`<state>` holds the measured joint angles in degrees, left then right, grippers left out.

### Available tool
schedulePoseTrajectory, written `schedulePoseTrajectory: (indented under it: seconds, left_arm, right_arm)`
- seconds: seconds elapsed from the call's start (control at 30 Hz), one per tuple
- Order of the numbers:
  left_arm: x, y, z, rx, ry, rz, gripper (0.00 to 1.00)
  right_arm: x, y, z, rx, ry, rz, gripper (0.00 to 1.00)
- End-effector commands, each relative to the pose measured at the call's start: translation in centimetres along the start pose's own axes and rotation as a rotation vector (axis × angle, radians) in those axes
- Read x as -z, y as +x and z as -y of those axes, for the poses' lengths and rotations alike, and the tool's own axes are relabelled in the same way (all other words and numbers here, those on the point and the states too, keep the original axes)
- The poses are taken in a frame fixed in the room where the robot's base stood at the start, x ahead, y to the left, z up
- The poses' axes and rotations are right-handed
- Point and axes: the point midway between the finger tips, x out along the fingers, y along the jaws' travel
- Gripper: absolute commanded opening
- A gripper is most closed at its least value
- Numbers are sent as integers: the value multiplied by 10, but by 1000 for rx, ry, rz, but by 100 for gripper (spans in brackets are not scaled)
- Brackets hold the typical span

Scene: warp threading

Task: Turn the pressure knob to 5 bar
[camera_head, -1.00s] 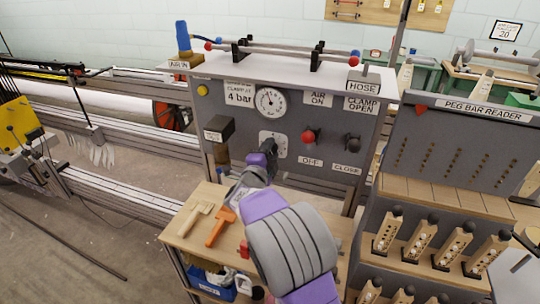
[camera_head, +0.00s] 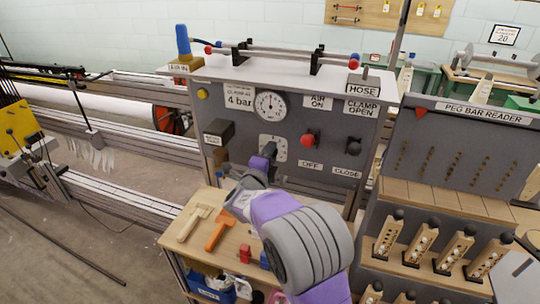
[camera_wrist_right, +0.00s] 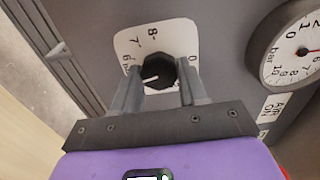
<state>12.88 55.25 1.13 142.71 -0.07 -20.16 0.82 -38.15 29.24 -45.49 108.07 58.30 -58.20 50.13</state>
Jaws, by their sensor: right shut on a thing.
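The pressure knob (camera_wrist_right: 158,72) is black with a white pointer line, on a pale dial plate (camera_wrist_right: 128,43) on the grey panel. Its pointer points left and slightly down, just below the 6 mark; the lower marks are hidden by my gripper. My right gripper (camera_wrist_right: 158,84) is shut on the knob, one finger on each side. In the head view the dial plate (camera_head: 281,143) sits below the round gauge (camera_head: 270,105), and my right gripper (camera_head: 269,152) partly covers it. The gauge needle points about upward. My left gripper is not in view.
A red knob (camera_head: 307,139) and a black knob (camera_head: 353,147) stand out from the panel to the right. A dark box (camera_head: 219,132) juts out at the left. Below, a wooden shelf (camera_head: 228,248) holds two hammer-like tools. The peg bar reader (camera_head: 455,150) stands at the right.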

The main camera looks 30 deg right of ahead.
Motion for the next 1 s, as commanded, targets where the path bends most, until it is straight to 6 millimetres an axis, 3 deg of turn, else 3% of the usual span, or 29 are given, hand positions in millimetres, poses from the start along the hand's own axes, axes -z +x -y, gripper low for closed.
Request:
schedulePoseTrajectory:
  seconds: [0.03, 0.2, 0.57, 1.0]
  left_arm:
    - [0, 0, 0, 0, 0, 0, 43]
    - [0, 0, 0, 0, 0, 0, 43]
    - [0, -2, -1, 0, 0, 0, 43]
    - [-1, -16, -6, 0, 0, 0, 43]
  right_arm:
    - [-1, 0, 0, 1, 0, 2, 44]
    - [-1, 0, 0, 1, -1, 2, 68]
    - [-1, -7, 0, -2, -1, 3, 68]
    - [-1, -71, 1, 0, -1, 3, 68]
